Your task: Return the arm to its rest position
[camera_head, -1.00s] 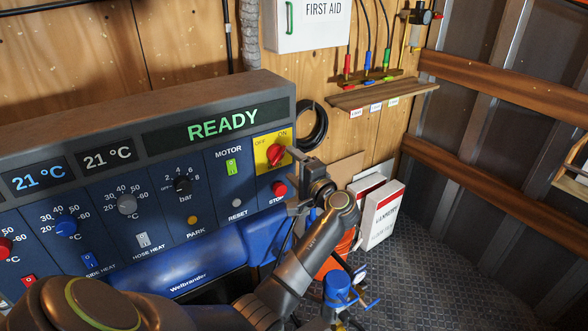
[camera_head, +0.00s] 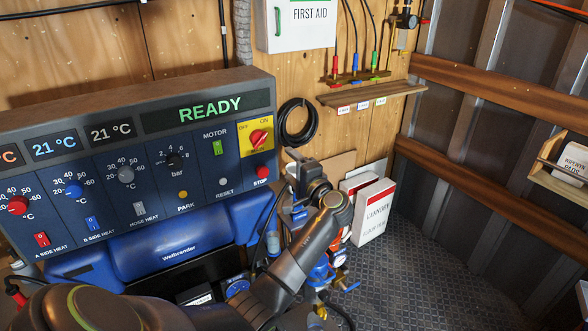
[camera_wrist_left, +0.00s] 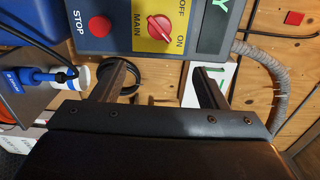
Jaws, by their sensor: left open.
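My left gripper (camera_head: 292,166) is open and empty, to the right of the control panel's right end. In the left wrist view its two fingers (camera_wrist_left: 163,78) stand apart with nothing between them. The red main switch (camera_head: 258,137) sits on a yellow plate at the panel's upper right, turned towards ON; it also shows in the left wrist view (camera_wrist_left: 160,27), beyond the fingertips and apart from them. My left arm comes in from the bottom left, folded. My right gripper is not in view.
The blue control panel (camera_head: 95,178) shows READY. The red stop button (camera_head: 261,171) is close to my gripper. A white box (camera_head: 374,211) stands on the floor to the right. A black cable coil (camera_head: 297,121) hangs on the wall. Patterned floor (camera_head: 440,270) is clear at right.

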